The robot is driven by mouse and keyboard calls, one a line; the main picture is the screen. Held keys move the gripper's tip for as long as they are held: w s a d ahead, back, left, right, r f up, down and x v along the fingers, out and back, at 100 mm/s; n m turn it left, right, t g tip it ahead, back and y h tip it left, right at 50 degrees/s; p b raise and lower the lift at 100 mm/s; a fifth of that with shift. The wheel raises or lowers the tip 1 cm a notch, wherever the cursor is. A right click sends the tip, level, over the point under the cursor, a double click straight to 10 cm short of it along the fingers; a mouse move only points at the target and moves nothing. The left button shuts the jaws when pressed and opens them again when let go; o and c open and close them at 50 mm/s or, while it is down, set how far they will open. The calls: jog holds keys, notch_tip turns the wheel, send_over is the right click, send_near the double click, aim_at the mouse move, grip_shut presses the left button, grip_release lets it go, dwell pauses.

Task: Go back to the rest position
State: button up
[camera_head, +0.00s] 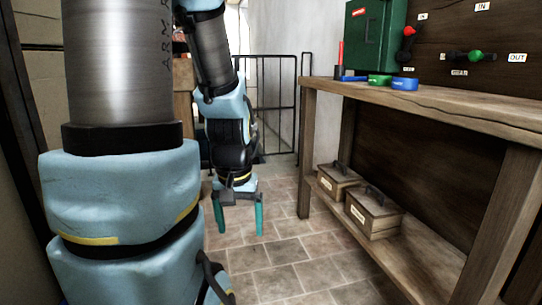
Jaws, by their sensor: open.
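My gripper (239,215) hangs at the end of my arm, left of the middle of the picture, with its two teal fingers pointing down. The fingers stand apart with nothing between them. It is open and empty, above the tiled floor and to the left of the workbench. My large blue and steel arm links fill the left side and hide what lies behind them.
A wooden workbench (450,110) runs along the right, with two lidded boxes (372,212) on its lower shelf. A green cabinet (374,36) and levers (475,56) are above it. A black metal gate (272,105) stands behind. Tiled floor (290,252) between is clear.

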notch_tip(320, 180, up, 35)
jog(key=p, duration=3.3)
jog(key=shift+f, duration=0.2)
